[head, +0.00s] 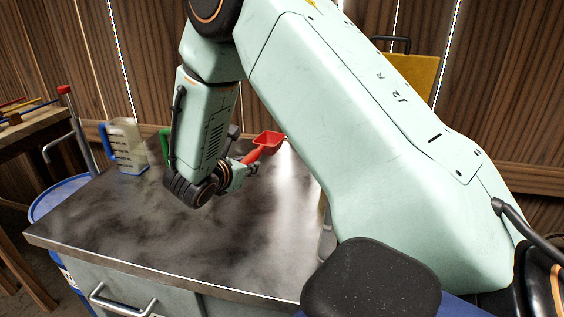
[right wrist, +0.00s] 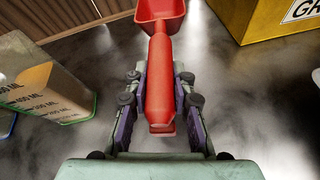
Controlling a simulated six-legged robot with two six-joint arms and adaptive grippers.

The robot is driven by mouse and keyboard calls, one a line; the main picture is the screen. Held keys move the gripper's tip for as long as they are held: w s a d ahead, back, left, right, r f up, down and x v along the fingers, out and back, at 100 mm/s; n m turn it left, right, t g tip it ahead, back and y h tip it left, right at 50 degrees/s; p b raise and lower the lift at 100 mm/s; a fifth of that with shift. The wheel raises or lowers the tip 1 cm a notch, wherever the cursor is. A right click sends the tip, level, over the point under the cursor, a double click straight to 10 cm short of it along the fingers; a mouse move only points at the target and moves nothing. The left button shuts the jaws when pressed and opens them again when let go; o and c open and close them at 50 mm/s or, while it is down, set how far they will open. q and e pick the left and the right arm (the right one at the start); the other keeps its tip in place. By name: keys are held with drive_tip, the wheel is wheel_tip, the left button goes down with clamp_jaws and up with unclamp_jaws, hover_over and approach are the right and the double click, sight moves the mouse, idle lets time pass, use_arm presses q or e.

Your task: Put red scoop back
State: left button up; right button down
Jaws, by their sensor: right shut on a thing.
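The red scoop (head: 263,146) shows in the head view beyond my right forearm, over the far right part of the dark counter. My right gripper (head: 238,172) is shut on its handle. In the right wrist view the red scoop (right wrist: 160,85) points away from me, its handle between the two fingers of my right gripper (right wrist: 160,105) and its bowl at the top edge. The scoop appears held above the grey surface. My left gripper is not in view.
A clear jug with a blue handle (head: 124,146) stands at the counter's back left. A measuring jug (right wrist: 42,88) is left of the scoop in the wrist view, and a yellow box (right wrist: 262,18) is at upper right. The counter's front left (head: 120,230) is clear.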

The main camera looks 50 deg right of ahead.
sight(266, 154)
drive_tip(key=d, duration=0.3)
drive_tip(key=w+d+f+m+g+b, duration=0.1)
drive_tip(key=d, duration=0.2)
drive_tip(key=w+d+m+g, duration=0.1)
drive_tip(key=d, duration=0.2)
drive_tip(key=shift+d+f+h+b, duration=0.2)
drive_tip(key=shift+f+h+b, duration=0.1)
drive_tip(key=shift+h+b, duration=0.1)
drive_tip(key=shift+m+g, duration=0.3)
drive_tip(key=d+r, duration=0.1)
drive_tip(key=d, duration=0.1)
drive_tip(key=w+d+r, duration=0.1)
drive_tip(key=d+r, duration=0.1)
drive_tip(key=shift+r, duration=0.2)
drive_tip(key=shift+f, duration=0.15)
wheel_tip(266, 154, down, 6)
drive_tip(key=shift+b, duration=1)
drive_tip(key=shift+s+a+f, duration=0.1)
drive_tip(key=shift+f, duration=0.5)
wheel_tip(266, 154, down, 2)
drive_tip(key=shift+f+b, duration=0.1)
drive_tip(key=shift+b, duration=0.55)
drive_tip(key=shift+f, duration=0.15)
